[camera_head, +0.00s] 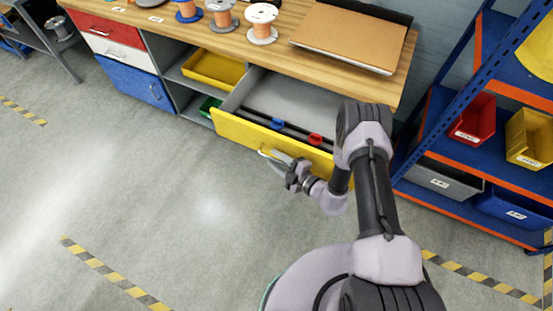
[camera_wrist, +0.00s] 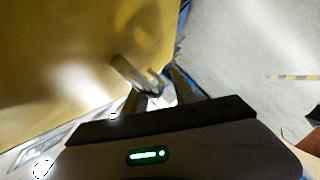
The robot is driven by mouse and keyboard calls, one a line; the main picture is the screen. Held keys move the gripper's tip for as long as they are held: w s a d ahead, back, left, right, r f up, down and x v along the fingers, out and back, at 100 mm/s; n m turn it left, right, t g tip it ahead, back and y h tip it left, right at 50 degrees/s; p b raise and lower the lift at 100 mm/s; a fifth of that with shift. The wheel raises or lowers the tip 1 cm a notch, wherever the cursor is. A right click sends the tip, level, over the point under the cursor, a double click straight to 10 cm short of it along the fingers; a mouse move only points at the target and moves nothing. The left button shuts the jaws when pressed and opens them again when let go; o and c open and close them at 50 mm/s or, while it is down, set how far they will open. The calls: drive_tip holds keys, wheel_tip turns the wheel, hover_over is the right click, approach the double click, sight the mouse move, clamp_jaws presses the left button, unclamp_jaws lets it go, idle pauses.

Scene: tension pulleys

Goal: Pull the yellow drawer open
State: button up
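The yellow drawer (camera_head: 270,140) under the wooden workbench stands pulled out, with its grey inside showing. Inside it lie dark rods, a blue piece (camera_head: 277,124) and a red piece (camera_head: 315,139). Its metal handle (camera_head: 265,153) is on the front face, toward the left. My gripper (camera_head: 277,160) is at this handle, in front of the drawer. In the wrist view the yellow front fills the upper left, and the handle (camera_wrist: 130,72) reaches to the fingers (camera_wrist: 160,92). Glare and dark fingers hide whether they are closed on it.
The wooden benchtop (camera_head: 150,28) carries wire spools and a brown board (camera_head: 350,36). Red, white and blue drawers are at the left. A blue shelf rack (camera_head: 430,130) with bins stands close on the right. The grey floor in front of the drawer is clear.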

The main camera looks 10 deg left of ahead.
drive_tip(key=shift+d, duration=0.1)
drive_tip(key=p+v, duration=0.4)
drive_tip(key=v, duration=1.3)
drive_tip(key=shift+s, duration=0.15)
drive_tip(key=shift+d+r, duration=0.1)
